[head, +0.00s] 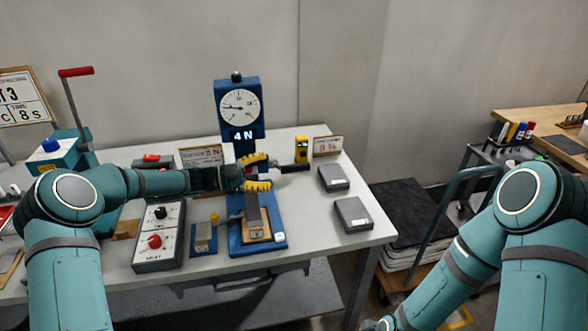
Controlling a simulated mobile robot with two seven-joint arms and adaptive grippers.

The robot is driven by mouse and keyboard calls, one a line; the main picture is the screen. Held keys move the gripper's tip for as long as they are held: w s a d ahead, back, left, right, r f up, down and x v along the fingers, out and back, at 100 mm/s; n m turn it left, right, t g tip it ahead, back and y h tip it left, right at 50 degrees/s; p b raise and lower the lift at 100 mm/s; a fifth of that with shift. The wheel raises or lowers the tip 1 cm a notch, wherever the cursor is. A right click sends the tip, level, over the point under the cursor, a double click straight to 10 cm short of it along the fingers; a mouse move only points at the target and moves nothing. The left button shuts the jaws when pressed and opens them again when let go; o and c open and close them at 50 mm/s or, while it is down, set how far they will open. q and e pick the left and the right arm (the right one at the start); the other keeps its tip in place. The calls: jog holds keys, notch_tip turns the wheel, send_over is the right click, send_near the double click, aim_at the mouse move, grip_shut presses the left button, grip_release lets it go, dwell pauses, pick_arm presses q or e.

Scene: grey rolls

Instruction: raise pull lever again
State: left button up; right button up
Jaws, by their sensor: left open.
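A blue force tester (222,98) with a round dial and a display reading 4 N stands on the table. A black-handled lever (294,168) sticks out to the right of its column, roughly level. My left gripper (265,173) is open, its yellow fingers pointing right in front of the column. The fingers lie above and below the lever's inner end; I cannot tell whether they touch it. The gripper hides part of the column. Another lever with a red grip (76,72) stands raised at the far left. My right gripper is out of view.
A control box (158,238) with a red knob and a small blue block (203,239) stand left of the tester. Two grey blocks (333,178) (353,214) lie to the right. A yellow device (301,149) stands behind. A cart (412,232) is beyond the table's right edge.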

aim_at(285, 169)
pick_arm(q)
jog(key=x, duration=0.8)
jog(key=shift+f+b, duration=0.1)
jog(key=shift+b, duration=0.2)
grip_shut()
